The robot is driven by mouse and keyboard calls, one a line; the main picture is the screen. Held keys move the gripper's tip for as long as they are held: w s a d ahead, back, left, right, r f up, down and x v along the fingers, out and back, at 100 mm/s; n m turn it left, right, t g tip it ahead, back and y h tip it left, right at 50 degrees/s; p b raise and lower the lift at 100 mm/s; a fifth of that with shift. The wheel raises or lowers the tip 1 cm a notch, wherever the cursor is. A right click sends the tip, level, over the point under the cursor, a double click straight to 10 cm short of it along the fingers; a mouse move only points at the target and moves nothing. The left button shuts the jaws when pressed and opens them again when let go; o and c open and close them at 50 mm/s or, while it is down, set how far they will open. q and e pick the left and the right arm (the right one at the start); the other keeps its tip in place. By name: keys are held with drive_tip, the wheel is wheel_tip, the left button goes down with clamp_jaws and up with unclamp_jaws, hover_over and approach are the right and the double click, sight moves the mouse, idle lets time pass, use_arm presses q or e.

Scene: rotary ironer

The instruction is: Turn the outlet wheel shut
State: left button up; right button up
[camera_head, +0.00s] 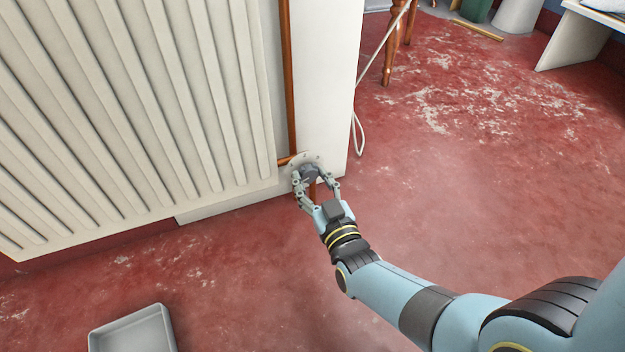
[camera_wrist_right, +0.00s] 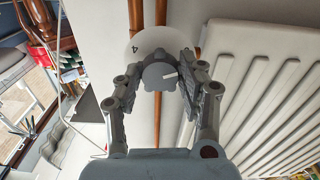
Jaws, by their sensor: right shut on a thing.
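The outlet wheel (camera_head: 309,174) is a small grey knob low at the right end of the radiator, by the copper pipe. My right gripper (camera_head: 317,180) is shut on it, one finger on each side. My left gripper is not in view.
The white ribbed radiator (camera_head: 130,110) fills the left, with a copper pipe (camera_head: 290,80) along its side. A white cord (camera_head: 358,135) hangs to the right of the wheel. A grey tray (camera_head: 132,331) lies on the red floor, which is open at right.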

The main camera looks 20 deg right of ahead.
drive_tip(key=shift+n, duration=1.1)
drive_tip(key=o, duration=1.2)
drive_tip(key=shift+c, duration=0.2)
drive_tip(key=shift+m, duration=0.3)
